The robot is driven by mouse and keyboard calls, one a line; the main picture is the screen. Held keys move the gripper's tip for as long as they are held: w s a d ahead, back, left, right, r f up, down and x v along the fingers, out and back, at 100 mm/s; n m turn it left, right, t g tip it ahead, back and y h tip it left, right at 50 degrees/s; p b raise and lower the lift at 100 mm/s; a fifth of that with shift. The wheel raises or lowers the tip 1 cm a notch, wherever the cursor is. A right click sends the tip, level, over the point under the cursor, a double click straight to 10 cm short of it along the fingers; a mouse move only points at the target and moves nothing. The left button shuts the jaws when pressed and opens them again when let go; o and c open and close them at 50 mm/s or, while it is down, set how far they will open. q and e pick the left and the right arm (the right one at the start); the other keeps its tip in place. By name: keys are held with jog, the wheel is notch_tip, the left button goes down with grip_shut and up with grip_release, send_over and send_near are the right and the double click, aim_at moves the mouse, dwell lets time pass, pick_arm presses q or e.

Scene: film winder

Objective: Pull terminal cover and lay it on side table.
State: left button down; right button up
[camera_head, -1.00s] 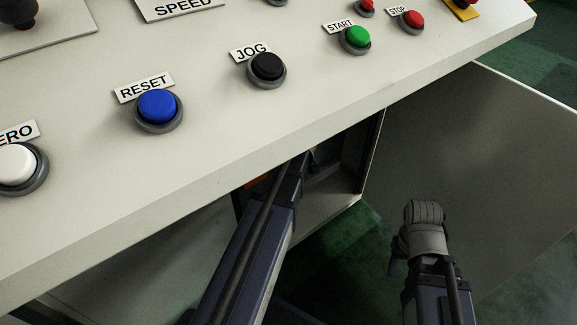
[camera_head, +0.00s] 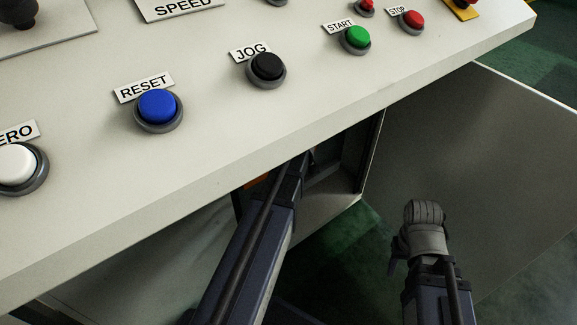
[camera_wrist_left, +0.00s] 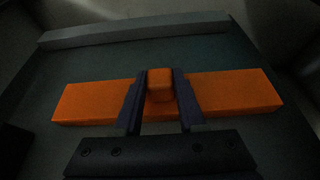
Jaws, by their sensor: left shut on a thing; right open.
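The terminal cover (camera_wrist_left: 225,93) is an orange bar with a raised block-like grip at its middle, seen in the left wrist view. My left gripper (camera_wrist_left: 160,92) is shut on that raised grip, one finger on each side. In the head view my left arm reaches into the open cabinet under the console, so its gripper is hidden there. A small orange patch (camera_head: 256,181) shows beside the arm. My right gripper (camera_head: 402,258) is in front of the opening, apart from everything; its fingers are hard to make out. No side table shows.
The console panel (camera_head: 215,135) overhangs my left arm, with reset, jog, start and stop buttons on top. An open grey cabinet door (camera_head: 470,170) stands right of the opening. In the left wrist view a grey bar (camera_wrist_left: 135,30) lies behind the orange cover.

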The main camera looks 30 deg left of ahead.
pick_arm(q)
jog(key=shift+s+d, duration=0.2)
jog(key=shift+d, duration=0.2)
jog(key=shift+s+d, duration=0.15)
jog(key=shift+d, duration=0.15)
jog(key=shift+s+d, duration=0.1)
jog(key=shift+d, duration=0.25)
jog(key=shift+s+d, duration=0.15)
jog(key=shift+d, duration=0.15)
jog(key=shift+d, duration=0.1)
jog(key=shift+s+d, duration=0.35)
jog(key=shift+d, duration=0.45)
